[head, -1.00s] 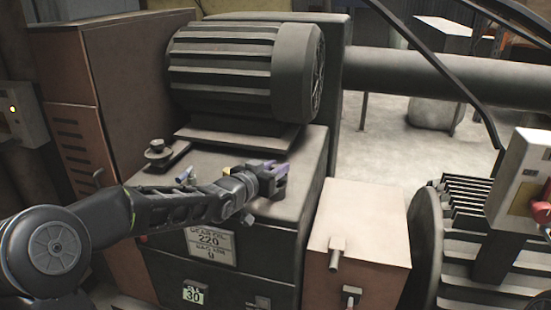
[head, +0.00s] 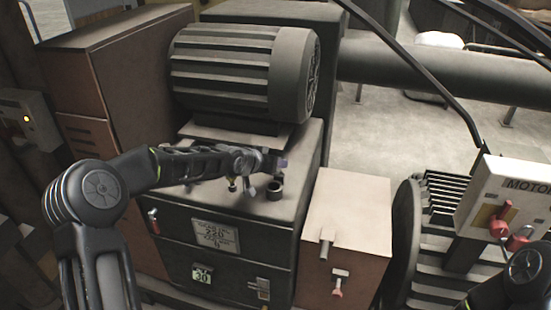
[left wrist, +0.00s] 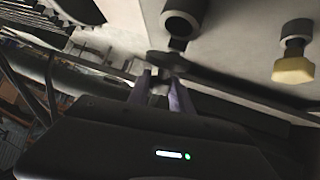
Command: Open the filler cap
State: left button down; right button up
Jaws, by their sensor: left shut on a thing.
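The filler neck (head: 274,190) stands on top of the dark cabinet, and its round open mouth shows. In the left wrist view the neck (left wrist: 184,22) appears as a ring with a dark hole. The cap (left wrist: 170,62) is a dark disc beside the neck, tilted away from the mouth. A short dark piece shows between cap and neck. My left gripper (head: 276,164) is just above and behind the neck. Its purple fingers (left wrist: 161,90) are shut on the cap's edge. In the head view the gripper mostly hides the cap. My right gripper is out of view.
A large ribbed motor (head: 240,75) stands behind the gripper. A yellow hex fitting (left wrist: 294,70) is beside the neck. A pale-topped box (head: 345,210) stands right of the cabinet. A switch box with red knobs (head: 500,200) is at the far right.

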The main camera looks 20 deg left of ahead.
pick_arm(q)
jog(key=c, duration=1.1)
grip_release()
jog(key=shift+c, duration=0.2)
jog(key=v, duration=0.7)
jog(key=shift+s+r+b, duration=0.2)
jog(key=shift+s+b, duration=0.15)
jog(key=shift+b, duration=0.05)
jog(key=shift+a, duration=0.1)
